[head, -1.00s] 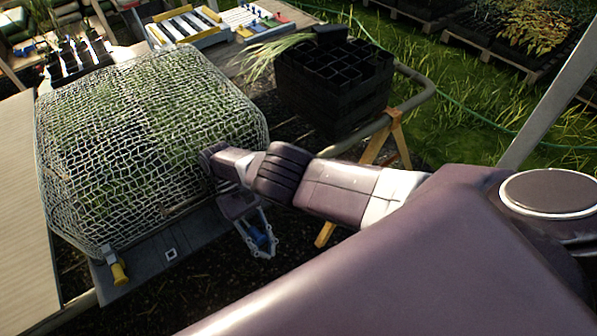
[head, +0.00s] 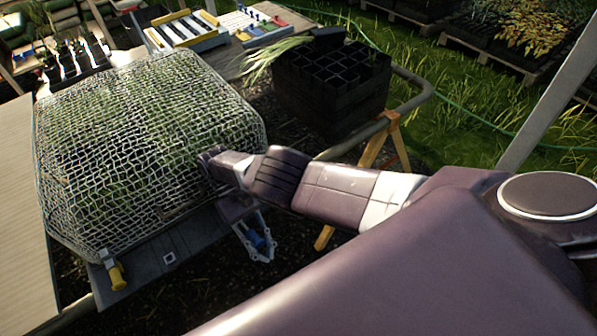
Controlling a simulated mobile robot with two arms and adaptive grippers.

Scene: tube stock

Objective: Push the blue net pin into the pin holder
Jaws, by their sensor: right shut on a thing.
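My right gripper (head: 257,243) hangs just off the front right corner of the net-covered bed, pointing down. It is shut on the blue net pin (head: 258,240), which shows only in part between the fingers. A small pale square fitting with a dark centre, which looks like the pin holder (head: 170,258), sits on the grey board in front of the net, left of the gripper. The pin is apart from it. My left gripper does not show.
A white net (head: 150,150) covers green plants. A yellow pin (head: 116,275) stands at the board's front left. Black cell trays (head: 330,105) are stacked behind my right arm. A trestle leg (head: 370,165) stands beside the arm. A pale wooden surface (head: 20,220) lies left.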

